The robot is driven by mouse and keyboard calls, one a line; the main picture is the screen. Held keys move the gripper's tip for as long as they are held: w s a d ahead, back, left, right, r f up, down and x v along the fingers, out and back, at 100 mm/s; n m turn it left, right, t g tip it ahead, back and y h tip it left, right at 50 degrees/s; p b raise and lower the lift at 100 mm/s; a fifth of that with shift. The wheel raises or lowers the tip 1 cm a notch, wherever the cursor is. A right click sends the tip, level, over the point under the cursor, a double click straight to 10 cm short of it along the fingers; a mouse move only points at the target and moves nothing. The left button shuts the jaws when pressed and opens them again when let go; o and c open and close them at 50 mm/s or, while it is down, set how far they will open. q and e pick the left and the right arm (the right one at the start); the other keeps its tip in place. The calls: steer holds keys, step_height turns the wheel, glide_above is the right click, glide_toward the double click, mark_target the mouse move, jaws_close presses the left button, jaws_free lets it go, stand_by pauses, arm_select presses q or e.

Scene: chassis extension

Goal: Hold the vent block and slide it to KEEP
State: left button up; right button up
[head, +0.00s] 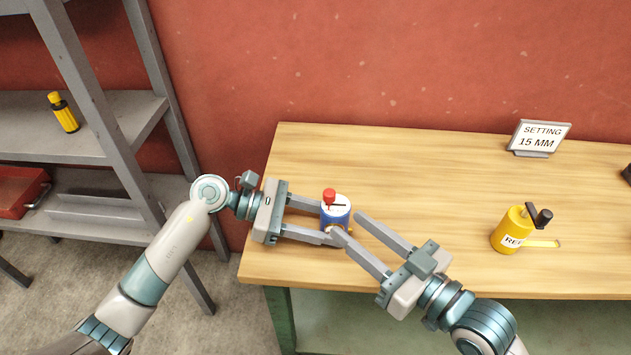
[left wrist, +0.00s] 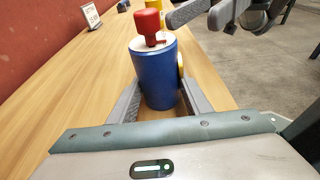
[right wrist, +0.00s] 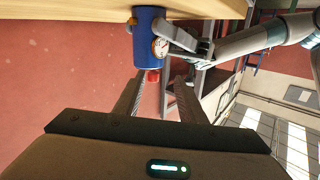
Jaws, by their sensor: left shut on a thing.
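The block is a blue cylinder (head: 334,217) with a white top and a red knob (head: 329,195). In the left wrist view the blue block (left wrist: 155,75) sits between the fingers. My right gripper (head: 345,224) is open and empty, its tips close to the block's right side. In the right wrist view a pale round dial (right wrist: 160,47) shows on the block, and the red knob (right wrist: 152,76) appears beyond the fingers. I see no KEEP marking.
A yellow cylinder (head: 510,236) labelled REF, with a dark knob, stands at the right of the table (head: 420,165). A sign (head: 541,136) reading SETTING 15 MM stands at the back. A grey shelf (head: 85,130) is at the left. The table's middle is clear.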

mark_target(325, 191)
steer(key=shift+w+d+r+n+t, duration=0.25)
steer(key=shift+w+r+n+t, duration=0.2)
steer(key=shift+r, duration=0.35)
steer(key=shift+w, duration=0.1)
steer(key=x, duration=1.2)
steer(key=shift+f, duration=0.1)
jaws_close()
